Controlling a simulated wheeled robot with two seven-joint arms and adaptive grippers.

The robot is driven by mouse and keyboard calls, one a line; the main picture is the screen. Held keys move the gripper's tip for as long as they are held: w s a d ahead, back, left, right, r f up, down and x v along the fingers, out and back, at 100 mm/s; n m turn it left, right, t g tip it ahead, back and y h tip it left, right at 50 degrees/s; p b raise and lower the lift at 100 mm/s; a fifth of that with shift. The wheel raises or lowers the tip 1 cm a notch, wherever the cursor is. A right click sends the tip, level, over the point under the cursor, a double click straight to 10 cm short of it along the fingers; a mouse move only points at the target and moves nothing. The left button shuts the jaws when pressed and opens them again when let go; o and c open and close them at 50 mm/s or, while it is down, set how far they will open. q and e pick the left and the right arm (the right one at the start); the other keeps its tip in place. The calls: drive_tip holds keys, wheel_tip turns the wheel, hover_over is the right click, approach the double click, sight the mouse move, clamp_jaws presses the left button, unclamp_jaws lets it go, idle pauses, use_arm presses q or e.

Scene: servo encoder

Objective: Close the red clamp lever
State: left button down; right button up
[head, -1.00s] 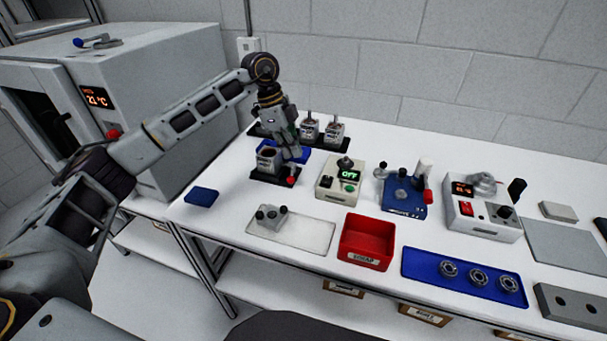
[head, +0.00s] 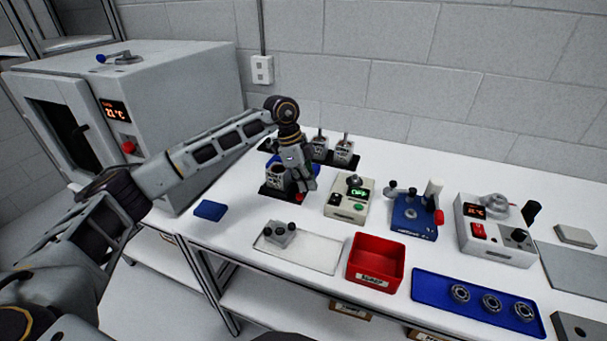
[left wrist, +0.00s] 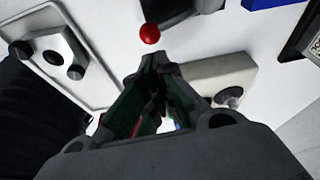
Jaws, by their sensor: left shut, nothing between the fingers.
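The red ball knob (head: 300,197) of the clamp lever sits at the front right of a black base (head: 272,192) that carries a grey block (head: 275,176). My left gripper (head: 309,187) is shut and empty, pointing down just right of the knob in the head view. In the left wrist view the red knob (left wrist: 149,33) lies just beyond the closed fingertips (left wrist: 158,62); I cannot tell whether they touch. The lever's arm is mostly hidden. My right gripper is not in view.
A beige box reading OFF (head: 350,200) stands close to the right of my left gripper. A white tray (head: 318,257) with a small grey part and a red bin (head: 376,262) lie in front. A blue fixture (head: 413,217) stands further right. Two grey units stand behind.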

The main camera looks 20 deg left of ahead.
use_arm(q)
drive_tip(key=shift+x, duration=2.05)
drive_tip(key=shift+s+a, duration=0.1)
drive_tip(key=shift+a, duration=0.05)
